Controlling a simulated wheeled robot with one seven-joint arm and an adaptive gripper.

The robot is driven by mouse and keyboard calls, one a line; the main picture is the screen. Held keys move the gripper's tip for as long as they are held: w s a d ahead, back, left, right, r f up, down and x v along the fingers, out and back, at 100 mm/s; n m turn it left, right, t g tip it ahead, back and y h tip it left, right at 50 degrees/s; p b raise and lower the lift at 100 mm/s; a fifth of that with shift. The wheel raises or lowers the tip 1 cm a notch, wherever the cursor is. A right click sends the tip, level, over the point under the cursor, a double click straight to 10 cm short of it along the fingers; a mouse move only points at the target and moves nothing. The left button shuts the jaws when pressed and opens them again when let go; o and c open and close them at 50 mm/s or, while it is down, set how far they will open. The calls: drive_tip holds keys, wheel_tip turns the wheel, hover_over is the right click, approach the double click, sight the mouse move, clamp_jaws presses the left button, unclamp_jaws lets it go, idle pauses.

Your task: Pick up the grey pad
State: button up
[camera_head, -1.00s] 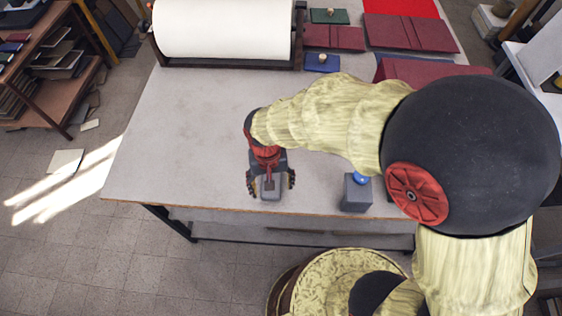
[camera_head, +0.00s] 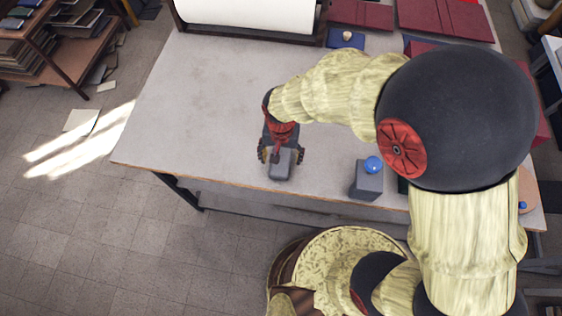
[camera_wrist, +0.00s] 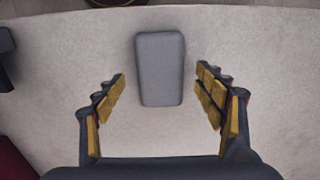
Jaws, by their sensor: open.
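The grey pad (camera_wrist: 160,70) is a small rounded block lying on the pale table. In the wrist view it sits between the two fingers of my open gripper (camera_wrist: 160,88), with a gap on both sides and its far end reaching past the fingertips. In the head view the pad (camera_head: 281,164) shows near the table's front edge, partly hidden by my gripper (camera_head: 281,155), which is over it with a finger on each side.
A grey block with a blue ball (camera_head: 369,182) stands to the right near the front edge. A white roll (camera_head: 250,14) and dark red covers (camera_head: 445,20) lie at the back. The table's (camera_head: 190,105) left part is clear.

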wheel_tip(320, 180, down, 3)
drive_tip(key=shift+r, duration=0.1)
drive_tip(key=c, duration=1.3)
